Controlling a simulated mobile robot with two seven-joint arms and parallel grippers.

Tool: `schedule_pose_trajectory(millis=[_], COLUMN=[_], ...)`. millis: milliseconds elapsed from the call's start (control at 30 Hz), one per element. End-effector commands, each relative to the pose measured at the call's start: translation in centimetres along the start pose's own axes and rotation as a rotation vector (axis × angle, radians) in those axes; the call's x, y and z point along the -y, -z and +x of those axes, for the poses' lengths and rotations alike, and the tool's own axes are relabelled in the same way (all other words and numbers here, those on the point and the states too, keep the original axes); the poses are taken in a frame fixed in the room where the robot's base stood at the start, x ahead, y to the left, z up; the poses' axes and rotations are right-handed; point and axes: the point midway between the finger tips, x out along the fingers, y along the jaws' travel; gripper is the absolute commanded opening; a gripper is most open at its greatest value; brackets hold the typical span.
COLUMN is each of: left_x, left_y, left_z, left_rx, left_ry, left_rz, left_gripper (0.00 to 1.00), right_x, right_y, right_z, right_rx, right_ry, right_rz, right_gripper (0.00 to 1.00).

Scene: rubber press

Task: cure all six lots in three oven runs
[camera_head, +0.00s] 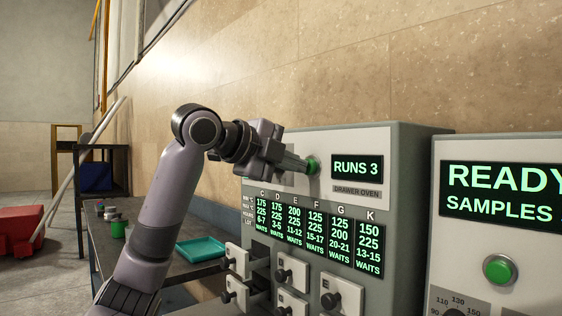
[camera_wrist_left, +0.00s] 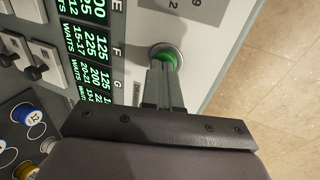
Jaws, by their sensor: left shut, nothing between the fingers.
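The drawer oven (camera_head: 398,180) stands against the wall, and its upper display (camera_head: 356,167) reads RUNS 3. Its lower display (camera_head: 312,234) lists columns C, D, E, F, G and K, each marked WAITS. My left gripper (camera_head: 305,166) is shut and empty, its tips at the oven's green button (camera_head: 314,166). In the left wrist view the fingertips (camera_wrist_left: 160,68) overlap the edge of the button (camera_wrist_left: 164,50); I cannot tell if it is pressed in. White drawer fronts with black knobs show below the display; the left ones (camera_head: 237,258) stand out from the oven. My right gripper is out of view.
A machine (camera_head: 470,270) at right shows READY SAMPLES and has its own green button (camera_head: 500,269). A teal tray (camera_head: 201,249) and a green cup (camera_head: 118,229) are on the dark bench. Round pieces, one blue-rimmed (camera_wrist_left: 22,114), lie low left in the wrist view.

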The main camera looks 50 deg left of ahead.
Motion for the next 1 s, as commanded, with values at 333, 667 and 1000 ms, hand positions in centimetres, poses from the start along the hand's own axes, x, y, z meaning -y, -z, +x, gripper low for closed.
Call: schedule_pose_trajectory(millis=[333,667,1000], left_x=[0.1,0.8,0.6], left_y=[0.0,0.0,0.0], left_z=[0.1,1.7,1.8], left_rx=[0.000,0.001,0.000], left_ry=[0.001,-0.001,0.002], left_rz=[0.000,-0.001,-0.001], left_gripper=[0.00,0.00,0.00], right_x=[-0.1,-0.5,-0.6], right_y=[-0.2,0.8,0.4], right_z=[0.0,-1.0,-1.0], right_rx=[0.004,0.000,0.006], right_ry=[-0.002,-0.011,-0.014], right_rz=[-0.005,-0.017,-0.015], right_gripper=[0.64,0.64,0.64])
